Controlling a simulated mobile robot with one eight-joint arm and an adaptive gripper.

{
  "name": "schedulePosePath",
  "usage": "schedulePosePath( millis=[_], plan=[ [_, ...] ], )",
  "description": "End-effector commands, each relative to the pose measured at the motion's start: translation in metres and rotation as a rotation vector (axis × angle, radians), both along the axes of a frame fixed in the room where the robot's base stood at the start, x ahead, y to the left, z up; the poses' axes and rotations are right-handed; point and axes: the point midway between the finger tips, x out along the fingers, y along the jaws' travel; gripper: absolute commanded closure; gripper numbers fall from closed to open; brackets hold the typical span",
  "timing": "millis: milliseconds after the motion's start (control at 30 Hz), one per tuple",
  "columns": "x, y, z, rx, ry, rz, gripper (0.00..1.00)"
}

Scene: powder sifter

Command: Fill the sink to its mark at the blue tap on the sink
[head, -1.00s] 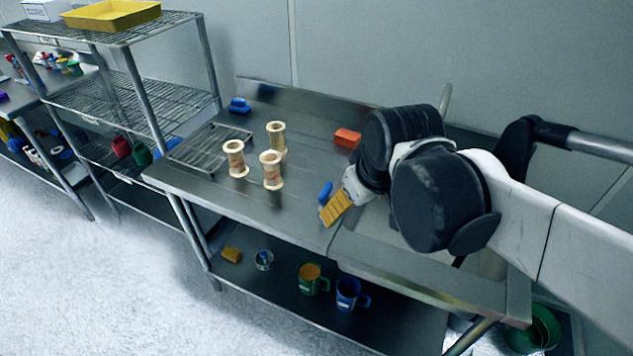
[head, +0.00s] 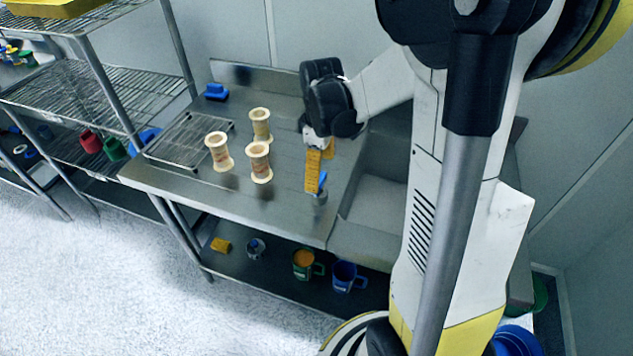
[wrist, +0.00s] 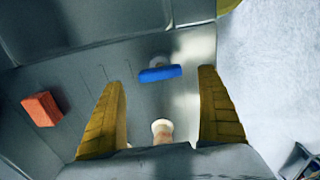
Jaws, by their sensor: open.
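The blue tap (head: 322,181) stands at the left edge of the sink (head: 376,205), partly hidden behind a yellow finger. In the wrist view its blue handle (wrist: 160,74) lies crosswise over a round grey base, in line with the gap between the fingers. My gripper (head: 320,174) is open and empty, pointing down close over the tap. In the wrist view my gripper (wrist: 163,78) shows a gap on both sides of the handle, and neither finger seems to touch it. My arm hides part of the sink. I cannot make out its mark or any water.
Several pale spools (head: 258,162), a wire rack (head: 190,140) and a blue object (head: 216,91) are on the table's left part. An orange-red block (wrist: 42,109) lies near the gripper. Mugs (head: 343,276) stand on the lower shelf. Wire shelving (head: 100,88) is at left.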

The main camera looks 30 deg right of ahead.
Motion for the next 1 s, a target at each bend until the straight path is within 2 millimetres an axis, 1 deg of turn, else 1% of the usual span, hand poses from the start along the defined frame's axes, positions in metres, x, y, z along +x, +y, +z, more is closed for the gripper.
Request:
schedulePosePath(
  millis=[33,100,233,367,600,633,667,700,767,800,1000],
  plan=[
    [0.0,0.0,-0.013,0.0,0.0,0.0,0.14],
    [0.0,0.0,-0.025,-0.001,-0.001,0.0,0.14],
    [0.0,0.0,-0.039,-0.001,-0.001,-0.001,0.14],
    [0.0,0.0,-0.045,-0.001,-0.001,-0.001,0.14],
    [0.0,0.0,-0.045,-0.001,-0.001,-0.001,0.14],
    [0.0,0.0,-0.045,-0.001,-0.001,-0.001,0.16],
    [0.0,0.0,-0.045,-0.001,-0.001,-0.001,0.25],
    [0.0,0.0,-0.045,-0.001,-0.001,-0.001,0.37],
    [0.0,0.0,-0.045,-0.001,-0.001,-0.001,0.56],
    [0.0,0.0,-0.045,-0.001,-0.001,-0.001,0.67],
    [0.0,0.0,-0.045,-0.001,-0.001,-0.005,0.67]
  ],
)
